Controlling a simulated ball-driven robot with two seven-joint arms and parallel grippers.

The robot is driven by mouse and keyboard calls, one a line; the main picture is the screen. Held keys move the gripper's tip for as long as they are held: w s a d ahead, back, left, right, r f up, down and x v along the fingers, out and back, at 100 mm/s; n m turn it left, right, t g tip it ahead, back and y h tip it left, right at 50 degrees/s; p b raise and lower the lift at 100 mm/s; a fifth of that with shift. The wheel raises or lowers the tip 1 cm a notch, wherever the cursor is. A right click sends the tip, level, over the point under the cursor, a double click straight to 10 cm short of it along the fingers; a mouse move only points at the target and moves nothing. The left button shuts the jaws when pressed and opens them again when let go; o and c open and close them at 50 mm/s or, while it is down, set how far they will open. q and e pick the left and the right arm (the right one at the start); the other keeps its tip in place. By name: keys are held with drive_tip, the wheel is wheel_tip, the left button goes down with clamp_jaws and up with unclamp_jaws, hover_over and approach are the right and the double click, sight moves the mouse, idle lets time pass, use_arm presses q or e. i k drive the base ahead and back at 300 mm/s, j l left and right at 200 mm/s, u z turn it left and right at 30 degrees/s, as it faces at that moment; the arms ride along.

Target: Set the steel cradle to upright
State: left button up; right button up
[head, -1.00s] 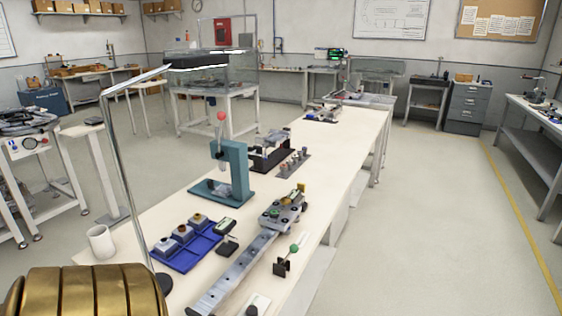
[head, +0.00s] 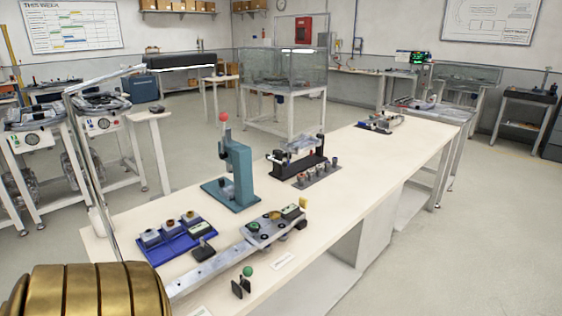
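A silvery metal piece (head: 300,146) sits on a black stand (head: 297,165) on the long bench (head: 350,190), behind the teal press. It may be the steel cradle, but it is too small to tell its tilt surely. Nearer, a steel rail (head: 215,264) carries a grey metal plate (head: 272,232) with green and dark round parts. A small black bracket with a green knob (head: 247,271) stands at the bench's front edge. Neither gripper is in view.
A teal press (head: 238,175) with a red knob stands mid-bench. A blue tray (head: 172,262) with small blocks lies left of the rail. A lamp arm (head: 85,150) rises at the left. The floor right of the bench (head: 480,240) is clear.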

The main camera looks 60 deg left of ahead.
sight(288, 149)
drive_tip(key=i+u, duration=0.3)
drive_tip(key=i+l+u, duration=0.1)
drive_tip(key=i+u, duration=0.2)
drive_tip(key=i, duration=0.25)
drive_tip(key=i+l+u, duration=0.6)
drive_tip(key=i, duration=0.2)
drive_tip(key=j, duration=0.1)
